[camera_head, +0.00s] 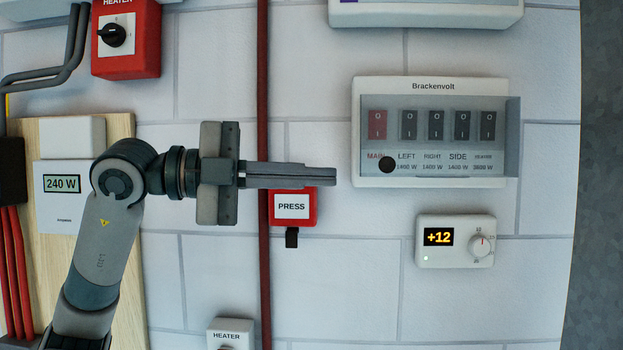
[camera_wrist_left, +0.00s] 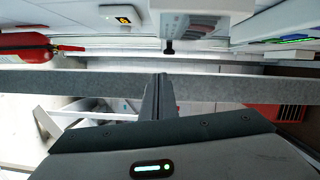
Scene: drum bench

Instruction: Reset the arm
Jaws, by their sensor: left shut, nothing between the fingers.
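My left arm (camera_head: 103,245) comes in from the lower left of the head view and bends at its elbow. My left gripper (camera_head: 334,176) points right, shut and empty, its long fingers pressed together. In the head view it overlaps the top of the red PRESS box (camera_head: 292,207) and ends left of the Brackenvolt breaker panel (camera_head: 433,177). The shut fingers (camera_wrist_left: 160,98) also show in the left wrist view. My right gripper is not in view.
A thermostat reading +12 (camera_head: 456,241) sits below the panel. A red HEATER switch box (camera_head: 126,62) is at upper left, and a 240 W meter (camera_head: 62,215) is on a wooden board. A red vertical pipe (camera_head: 263,90) runs behind the gripper. Wall at lower right is bare.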

